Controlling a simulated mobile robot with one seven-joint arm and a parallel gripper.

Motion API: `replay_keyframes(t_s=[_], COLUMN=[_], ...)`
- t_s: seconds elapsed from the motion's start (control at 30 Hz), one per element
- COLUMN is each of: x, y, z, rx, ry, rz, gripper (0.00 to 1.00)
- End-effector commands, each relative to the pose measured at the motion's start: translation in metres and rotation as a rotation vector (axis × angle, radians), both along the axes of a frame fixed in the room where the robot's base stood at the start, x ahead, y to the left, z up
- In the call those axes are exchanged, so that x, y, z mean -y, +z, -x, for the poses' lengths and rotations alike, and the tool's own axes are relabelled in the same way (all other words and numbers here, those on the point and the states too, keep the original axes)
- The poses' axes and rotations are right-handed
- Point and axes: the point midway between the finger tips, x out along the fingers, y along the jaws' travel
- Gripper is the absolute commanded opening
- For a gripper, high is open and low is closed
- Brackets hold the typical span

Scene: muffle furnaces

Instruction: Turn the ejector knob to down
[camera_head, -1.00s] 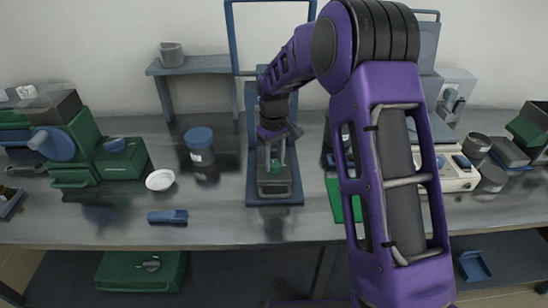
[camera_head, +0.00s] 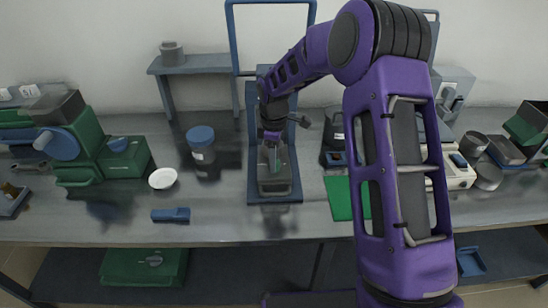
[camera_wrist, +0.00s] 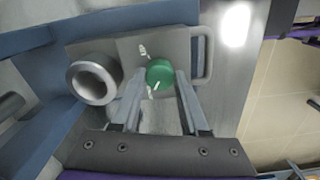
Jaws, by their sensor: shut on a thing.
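The ejector knob (camera_wrist: 158,72) is round and green, on a grey panel, in the wrist view. A short white line on it points toward the lower left of that picture. In the head view my gripper (camera_head: 272,150) reaches down over the front of the blue-framed press (camera_head: 253,192). The knob is mostly hidden there.
A round metal socket (camera_wrist: 93,80) stands left of the knob, and a grey handle (camera_wrist: 207,55) right of it. A blue-lidded jar (camera_head: 202,145), a white dish (camera_head: 162,178) and a green mat (camera_head: 340,198) lie around the press. The front bench is mostly clear.

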Motion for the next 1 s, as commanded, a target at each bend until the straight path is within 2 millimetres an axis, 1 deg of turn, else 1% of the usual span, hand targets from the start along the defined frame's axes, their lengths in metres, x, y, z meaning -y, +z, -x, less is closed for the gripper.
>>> replay_keyframes(t_s=[0.2, 0.6, 0.63, 0.7, 0.8, 1.0], x=[-0.0006, -0.0006, -0.0006, -0.0005, -0.0004, -0.0003], y=[0.0011, 0.0008, 0.0009, 0.0008, 0.0006, 0.0002], z=[-0.0006, -0.0005, -0.0005, -0.0005, -0.0003, -0.0001], rx=[0.002, 0.002, 0.002, 0.002, 0.001, 0.0], ry=[0.039, 0.045, 0.045, 0.045, 0.044, 0.043], rz=[-0.002, -0.001, -0.001, -0.001, -0.001, 0.0], gripper=[0.0, 0.0, 0.46, 0.58, 0.74, 0.74])
